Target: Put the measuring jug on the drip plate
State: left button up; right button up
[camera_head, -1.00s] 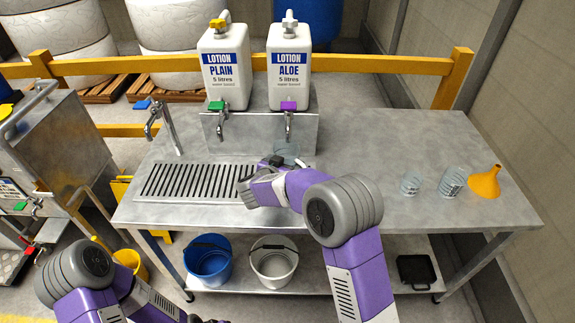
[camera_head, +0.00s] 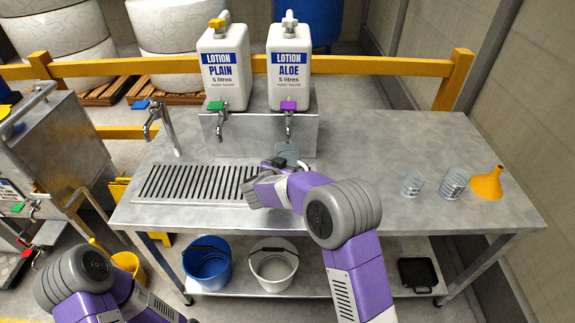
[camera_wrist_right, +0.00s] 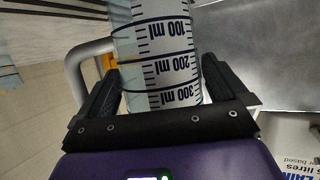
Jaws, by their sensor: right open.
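The clear measuring jug (camera_head: 288,151) stands on the steel bench below the purple-marked tap, partly hidden by my right gripper (camera_head: 273,166). In the right wrist view the jug (camera_wrist_right: 165,50) shows black ml marks and lies between the two fingers of my right gripper (camera_wrist_right: 160,75). These fingers are open, one on each side of it; I cannot tell whether they touch it. The drip plate (camera_head: 190,183), a slotted steel grate, lies on the bench left of my right gripper and looks empty. My left gripper is out of view; only its arm shows at bottom left.
Two lotion containers (camera_head: 224,70) (camera_head: 289,70) with taps stand behind the jug. A curved tap (camera_head: 165,125) rises behind the drip plate. Two clear vessels (camera_head: 412,185) (camera_head: 453,183) and an orange funnel (camera_head: 487,183) stand at right. Buckets (camera_head: 207,262) are below. The bench's back right is clear.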

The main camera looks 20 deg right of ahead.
jog(key=shift+a+r, duration=0.1)
jog(key=shift+r, duration=0.15)
jog(key=p+v, duration=0.3)
jog(key=v, duration=0.9)
jog(key=shift+s+f, duration=0.1)
